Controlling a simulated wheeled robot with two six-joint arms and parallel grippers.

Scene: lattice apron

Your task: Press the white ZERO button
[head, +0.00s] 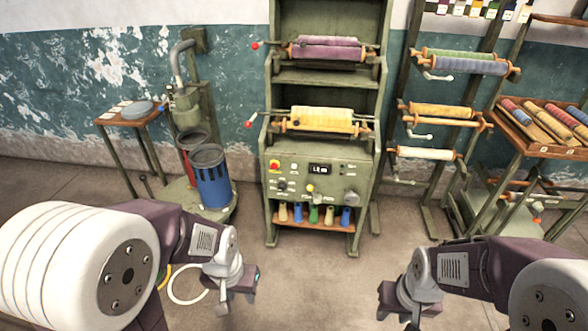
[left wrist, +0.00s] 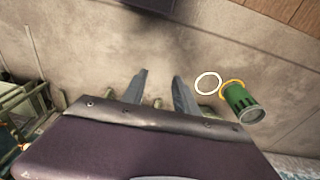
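The green machine's control panel (head: 335,180) is at the centre of the head view, facing me. A small pale round button (head: 294,166) is at its upper left, between a red button on yellow (head: 274,165) and a dark display (head: 320,169). Labels are too small to read, so I cannot confirm which button is ZERO. My left gripper (head: 238,298) is low in front of the machine, apart from the panel; its fingers are spread and empty in the left wrist view (left wrist: 160,92). My right gripper (head: 399,317) is low at right, also apart from the panel, with its fingers seemingly spread.
A yellow button (head: 310,188) and large grey knob (head: 352,197) share the panel. Colored spools (head: 314,214) stand on a shelf below. A blue bin (head: 212,180) is at left, a roller rack (head: 430,153) at right. A white ring (left wrist: 208,83) lies on the floor beside a green cylinder (left wrist: 242,102).

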